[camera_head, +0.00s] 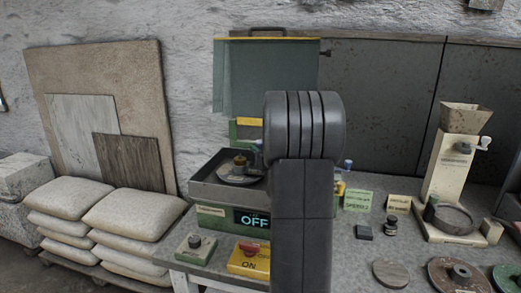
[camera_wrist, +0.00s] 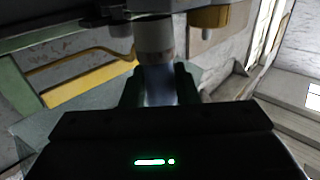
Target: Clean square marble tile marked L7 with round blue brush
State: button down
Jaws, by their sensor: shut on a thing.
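In the wrist view my gripper (camera_wrist: 160,75) is shut on a pale, bluish-grey thing (camera_wrist: 160,90) between its two dark fingers. A beige-grey cylinder (camera_wrist: 155,42) stands just beyond the fingertips; I cannot tell whether it is one piece with the held thing. In the head view my arm hides the gripper. A small blue knob (camera_head: 347,164) shows right of my arm, above a yellow part; I cannot tell whether it belongs to the brush. I cannot make out a square marble tile marked L7 or the brush's bristles in either view.
A grey-green machine (camera_head: 212,216) with an OFF display stands left of my arm. A green button box (camera_head: 195,248) and a yellow ON box (camera_head: 249,260) are in front. Right are small cards (camera_head: 358,201), a hopper mill (camera_head: 452,165) and round discs (camera_head: 391,273). Sacks (camera_head: 130,213) are stacked left.

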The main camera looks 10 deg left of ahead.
jog(key=shift+f, duration=0.3)
jog(key=shift+w+r, duration=0.1)
jog(key=shift+w, duration=0.35)
jog(key=shift+s, duration=0.1)
jog(key=shift+s, duration=0.35)
jog(key=shift+s+b, duration=0.35)
jog(key=shift+s, duration=0.3)
jog(key=shift+w, duration=0.15)
